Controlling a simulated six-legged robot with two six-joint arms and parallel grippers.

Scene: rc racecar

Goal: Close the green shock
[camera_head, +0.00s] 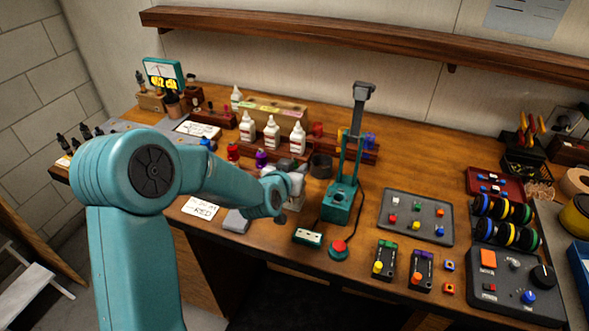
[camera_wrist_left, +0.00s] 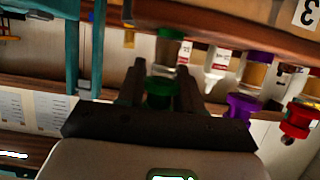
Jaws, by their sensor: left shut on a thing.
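My left gripper (camera_head: 287,183) reaches over the bench at the row of shocks. In the left wrist view, its two dark fingers (camera_wrist_left: 160,88) are shut on the green cap of the green shock (camera_wrist_left: 161,91). A pale and dark cylinder shows just beyond the cap. In the head view the green shock is hidden by my gripper. The purple shock (camera_head: 261,158) and the red shock (camera_head: 233,151) stand to the left of it. In the wrist view the purple cap (camera_wrist_left: 240,108) and red cap (camera_wrist_left: 298,120) are to the right. My right gripper is not in view.
White bottles (camera_head: 272,132) stand behind the shocks. A teal press stand (camera_head: 338,200) rises close to the right of my gripper. A grey tray (camera_head: 416,218) of coloured parts lies further right. A grey block (camera_head: 236,221) and a label card (camera_head: 200,208) lie in front.

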